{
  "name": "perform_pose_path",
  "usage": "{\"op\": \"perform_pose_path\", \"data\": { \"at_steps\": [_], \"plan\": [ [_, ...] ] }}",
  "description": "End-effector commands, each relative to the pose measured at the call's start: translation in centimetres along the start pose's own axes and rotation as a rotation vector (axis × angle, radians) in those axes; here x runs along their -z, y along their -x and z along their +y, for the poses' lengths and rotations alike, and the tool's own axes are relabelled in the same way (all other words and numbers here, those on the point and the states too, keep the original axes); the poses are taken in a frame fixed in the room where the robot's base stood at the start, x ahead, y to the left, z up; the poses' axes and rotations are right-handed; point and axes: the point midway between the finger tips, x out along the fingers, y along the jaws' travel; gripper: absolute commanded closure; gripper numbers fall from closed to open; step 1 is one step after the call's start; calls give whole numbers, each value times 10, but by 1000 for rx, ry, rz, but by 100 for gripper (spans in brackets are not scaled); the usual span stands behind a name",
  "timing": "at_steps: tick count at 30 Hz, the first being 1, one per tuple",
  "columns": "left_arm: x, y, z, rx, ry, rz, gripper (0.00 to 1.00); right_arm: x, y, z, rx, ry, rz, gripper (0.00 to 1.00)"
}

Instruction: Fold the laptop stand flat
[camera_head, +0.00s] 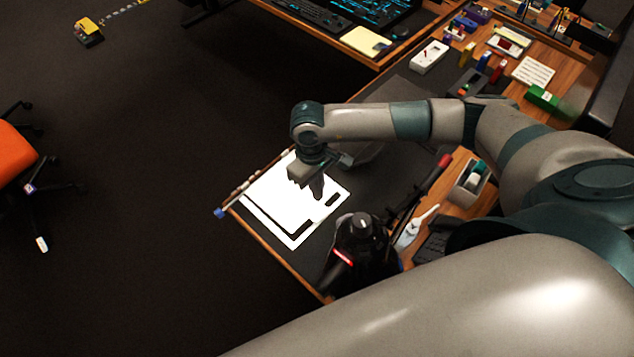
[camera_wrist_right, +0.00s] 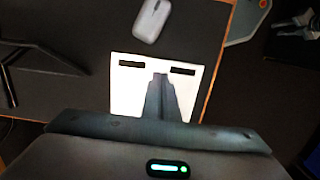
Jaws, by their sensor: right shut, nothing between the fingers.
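The laptop stand (camera_head: 272,208) is a bright white plate with dark slots, lying near the desk's left edge in the head view. A second white edge shows below its dark outline, so it looks like two layers close together; I cannot tell whether any gap is left between them. In the right wrist view the white plate (camera_wrist_right: 126,90) shows two dark slots. My right gripper (camera_head: 318,194) is shut and empty, pointing down over the stand's right part. Its fingers (camera_wrist_right: 161,82) cover the plate's middle, and contact is unclear. My left gripper is not in view.
A white mouse (camera_wrist_right: 151,20) lies beyond the plate, and black legs (camera_wrist_right: 38,55) stand at left in the wrist view. A black device with a red light (camera_head: 352,250) stands at the desk's front. A cup (camera_head: 470,180) and a red-tipped tool (camera_head: 436,172) are at right.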

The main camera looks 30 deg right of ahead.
Motion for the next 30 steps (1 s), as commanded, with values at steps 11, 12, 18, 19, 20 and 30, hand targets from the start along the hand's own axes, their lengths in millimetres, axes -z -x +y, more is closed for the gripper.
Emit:
{"op": "perform_pose_path", "data": {
  "at_steps": [11, 12, 18, 19, 20, 30],
  "plan": [
    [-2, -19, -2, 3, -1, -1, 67, 0, -69, 0, 0, -1, -2, 100],
    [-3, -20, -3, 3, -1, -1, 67, -1, -74, 0, 1, -1, -2, 100],
    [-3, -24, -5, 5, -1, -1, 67, 0, -91, 0, 1, -1, 1, 100],
    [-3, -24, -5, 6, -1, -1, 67, 0, -93, 0, 1, -1, 1, 100],
    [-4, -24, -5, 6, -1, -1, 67, 0, -94, 0, 1, -1, 1, 100],
    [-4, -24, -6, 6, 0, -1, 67, 0, -95, 0, 0, -1, 1, 100]
  ]
}}
